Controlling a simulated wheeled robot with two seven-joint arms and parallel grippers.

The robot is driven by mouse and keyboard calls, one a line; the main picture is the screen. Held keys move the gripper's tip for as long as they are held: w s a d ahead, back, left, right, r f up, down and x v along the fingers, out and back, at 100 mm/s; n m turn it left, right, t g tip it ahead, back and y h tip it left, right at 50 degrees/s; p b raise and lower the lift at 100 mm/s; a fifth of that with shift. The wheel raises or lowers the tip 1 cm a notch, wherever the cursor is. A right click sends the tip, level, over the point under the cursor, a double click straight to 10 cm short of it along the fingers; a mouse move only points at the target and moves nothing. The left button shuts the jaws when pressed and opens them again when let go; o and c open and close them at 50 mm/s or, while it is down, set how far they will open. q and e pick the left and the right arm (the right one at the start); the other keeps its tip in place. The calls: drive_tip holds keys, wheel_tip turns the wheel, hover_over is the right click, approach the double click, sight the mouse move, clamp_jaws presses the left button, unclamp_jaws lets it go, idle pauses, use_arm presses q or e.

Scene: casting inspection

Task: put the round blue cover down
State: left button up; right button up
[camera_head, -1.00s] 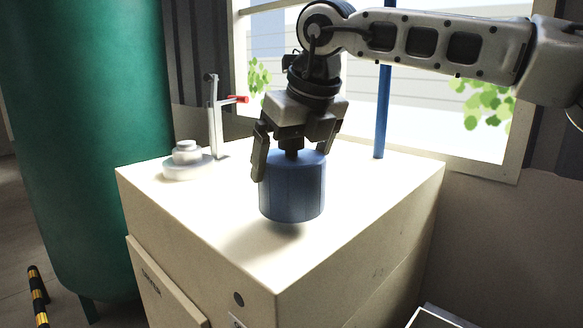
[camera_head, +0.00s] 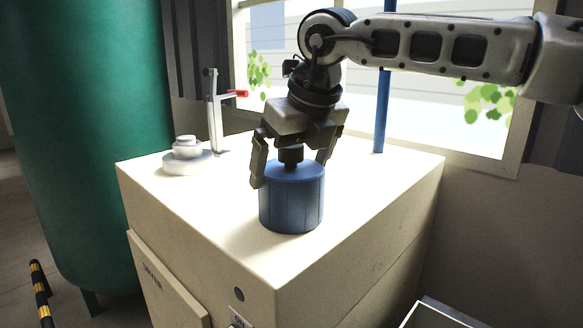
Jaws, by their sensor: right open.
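The round blue cover (camera_head: 291,205) is an upright blue cylinder with a dark knob (camera_head: 291,156) on top. It stands on the pale top of the cabinet (camera_head: 350,205), near its front middle. My right gripper (camera_head: 291,172) is over the cover, pointing down, with its fingers open on both sides of the knob. The left finger hangs beside the cover's upper left edge; the right one is partly hidden behind the knob and cover. My left gripper is not in view.
A white round stand (camera_head: 187,158) and an upright post with a red handle (camera_head: 215,115) are at the cabinet's back left. A blue pole (camera_head: 382,110) rises at the back right. A green tank (camera_head: 90,130) is at the left. The cabinet top right of the cover is clear.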

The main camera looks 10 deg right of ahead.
drive_tip(key=v, duration=1.1)
drive_tip(key=shift+b, duration=0.45)
drive_tip(key=shift+s, duration=0.15)
